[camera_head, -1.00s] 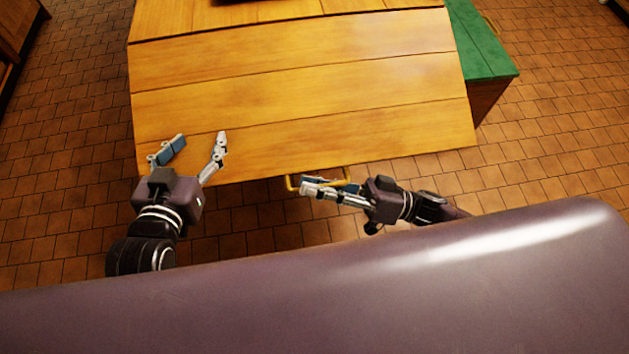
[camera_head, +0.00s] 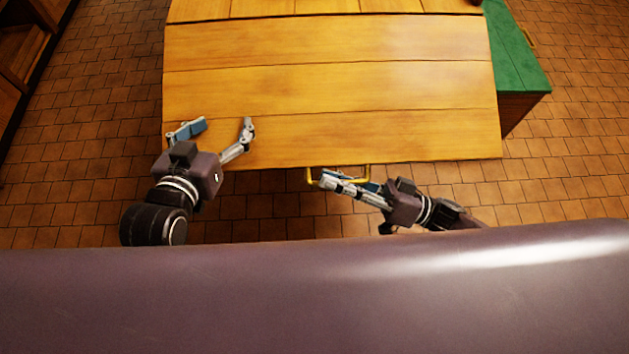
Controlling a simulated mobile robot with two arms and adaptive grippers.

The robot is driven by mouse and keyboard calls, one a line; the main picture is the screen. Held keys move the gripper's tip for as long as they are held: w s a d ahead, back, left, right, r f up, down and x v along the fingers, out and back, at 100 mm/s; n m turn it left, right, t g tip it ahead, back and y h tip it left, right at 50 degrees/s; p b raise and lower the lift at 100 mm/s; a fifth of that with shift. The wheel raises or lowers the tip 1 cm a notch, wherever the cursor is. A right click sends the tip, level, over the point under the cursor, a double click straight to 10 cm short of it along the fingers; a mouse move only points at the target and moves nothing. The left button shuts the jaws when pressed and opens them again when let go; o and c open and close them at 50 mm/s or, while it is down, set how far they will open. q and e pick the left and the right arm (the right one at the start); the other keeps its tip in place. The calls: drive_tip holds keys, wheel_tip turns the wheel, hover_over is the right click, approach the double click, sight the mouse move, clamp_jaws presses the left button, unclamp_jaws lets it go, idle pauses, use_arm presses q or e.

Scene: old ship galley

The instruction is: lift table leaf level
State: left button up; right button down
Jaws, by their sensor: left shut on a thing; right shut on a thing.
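The wooden table leaf (camera_head: 330,88) of broad planks fills the upper middle, with its near edge towards me. A seam at its far side parts it from the tabletop (camera_head: 300,7). A brass handle (camera_head: 311,176) is fixed at the leaf's near edge. My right gripper (camera_head: 328,180) is shut on this handle and hides part of it. My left gripper (camera_head: 219,128) is at the leaf's near left corner, its fingers spread apart against the leaf; what the fingers bear on underneath is hidden. I cannot tell the leaf's exact tilt from above.
A green-topped cabinet (camera_head: 517,55) stands right of the table. A dark wooden shelf unit (camera_head: 22,55) is at the far left. Brown floor tiles (camera_head: 565,165) are clear on both sides. A dark object (camera_head: 474,2) shows at the top edge.

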use_arm(q)
drive_tip(key=s+f+n+g, duration=0.1)
drive_tip(key=s+f+g, duration=0.4)
drive_tip(key=f, duration=0.6)
drive_tip(key=s+d+f+n+g+h, duration=0.1)
drive_tip(key=s+f+g, duration=0.4)
drive_tip(key=s+f, duration=0.5)
drive_tip(key=s+d+f+g, duration=0.1)
drive_tip(key=s+f+g, duration=0.4)
drive_tip(key=f, duration=0.9)
drive_tip(key=shift+s+f+n, duration=0.2)
drive_tip(key=shift+s+n, duration=0.2)
drive_tip(key=shift+s, duration=0.8)
drive_tip(key=shift+c, duration=0.8)
drive_tip(key=d+n+g+h, duration=0.2)
drive_tip(key=d, duration=0.1)
drive_tip(key=s+d+n+g+h, duration=0.1)
drive_tip(key=h, duration=0.1)
drive_tip(key=shift+d+r, duration=0.25)
drive_tip(key=shift+r, duration=0.15)
clamp_jaws()
drive_tip(key=w+a+r+n+t+h, duration=0.1)
drive_tip(key=w+r+n+t+h, duration=0.2)
drive_tip(key=w+r+n+h, duration=1.3)
drive_tip(key=s+d+r+m+y, duration=0.2)
drive_tip(key=d+r+m, duration=0.2)
drive_tip(key=d+r, duration=0.4)
drive_tip(key=shift+s+d+r+m+y, duration=0.2)
drive_tip(key=shift+d+r+m+y, duration=0.2)
drive_tip(key=shift+d, duration=0.3)
